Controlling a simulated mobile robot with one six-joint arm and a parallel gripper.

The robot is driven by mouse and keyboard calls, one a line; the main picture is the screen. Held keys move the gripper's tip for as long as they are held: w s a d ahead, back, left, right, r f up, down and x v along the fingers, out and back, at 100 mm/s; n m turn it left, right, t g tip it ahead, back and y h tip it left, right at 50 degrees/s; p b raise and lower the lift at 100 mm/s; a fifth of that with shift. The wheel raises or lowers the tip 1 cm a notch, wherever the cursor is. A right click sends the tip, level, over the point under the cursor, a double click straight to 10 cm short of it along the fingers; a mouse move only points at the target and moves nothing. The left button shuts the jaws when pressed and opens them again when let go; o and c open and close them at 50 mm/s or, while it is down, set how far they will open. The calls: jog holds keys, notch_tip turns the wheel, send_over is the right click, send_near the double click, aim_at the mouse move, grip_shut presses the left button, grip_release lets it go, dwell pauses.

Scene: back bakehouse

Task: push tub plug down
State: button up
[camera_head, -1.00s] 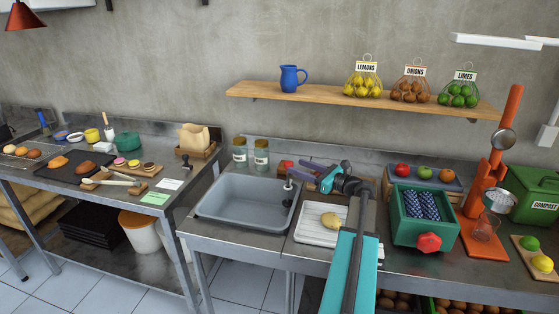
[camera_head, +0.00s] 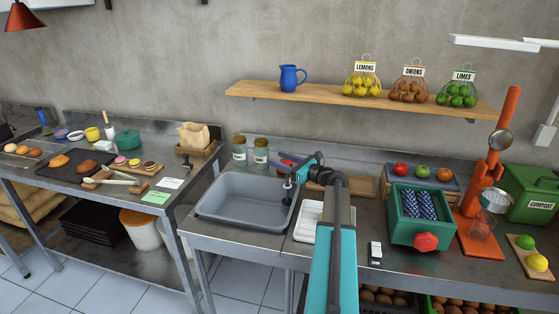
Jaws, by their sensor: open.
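The grey sink tub (camera_head: 243,200) is set into the steel counter. My arm hides part of the counter to the right.
A green crate (camera_head: 404,235) and a fruit tray (camera_head: 456,183) stand farther right. The tub's interior is clear.

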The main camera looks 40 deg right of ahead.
grip_shut()
jog(key=shift+f+b, duration=1.05)
jog(key=shift+f, duration=1.35)
grip_release()
jog(key=shift+f, duration=0.1)
jog(key=shift+s, duration=0.15)
